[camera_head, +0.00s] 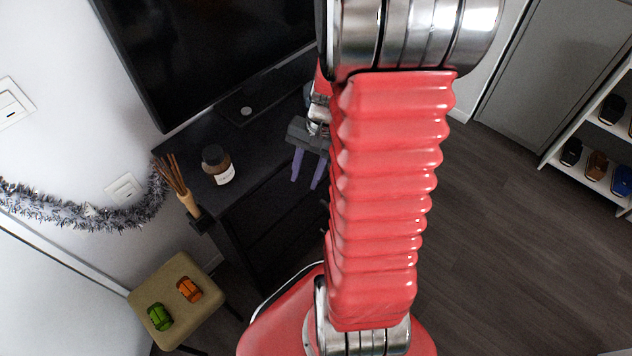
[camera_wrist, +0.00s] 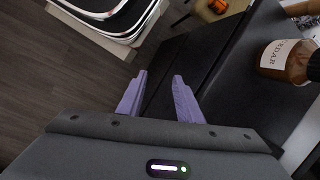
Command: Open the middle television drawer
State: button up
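The black television cabinet (camera_head: 262,222) stands under the television, with its dark drawer fronts partly hidden behind my red arm in the head view. In the wrist view its dark front and top edge (camera_wrist: 215,50) run diagonally beyond my fingers. My gripper (camera_head: 307,184) has two purple fingers, spread apart with nothing between them. It hangs at the front of the cabinet, near the top edge. The wrist view also shows the open fingers (camera_wrist: 158,82) pointing along the cabinet front. I cannot make out the middle drawer's handle or tell whether the fingers touch the cabinet.
A beige stool (camera_head: 178,300) with green and orange toy cars is at lower left. Open floor (camera_head: 510,220) lies at right, before a shoe shelf (camera_head: 590,160).

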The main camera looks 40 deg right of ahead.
jog(key=d+f+m+t, duration=0.2)
jog(key=d+f+m, duration=0.7)
jog(key=f+m, duration=0.2)
jog(key=w+d+f+m+t, duration=0.1)
jog(key=d+f+m, duration=0.8)
jog(key=f+m, duration=0.3)
notch_tip(320, 180, down, 2)
jog(key=shift+w+d+f+t+h, duration=0.1)
jog(key=shift+w+d+t+h, duration=0.2)
jog(key=shift+t, duration=0.1)
jog(key=shift+x, duration=6.8)
jog(key=shift+s, duration=0.1)
jog(key=shift+c, duration=0.4)
grip_shut()
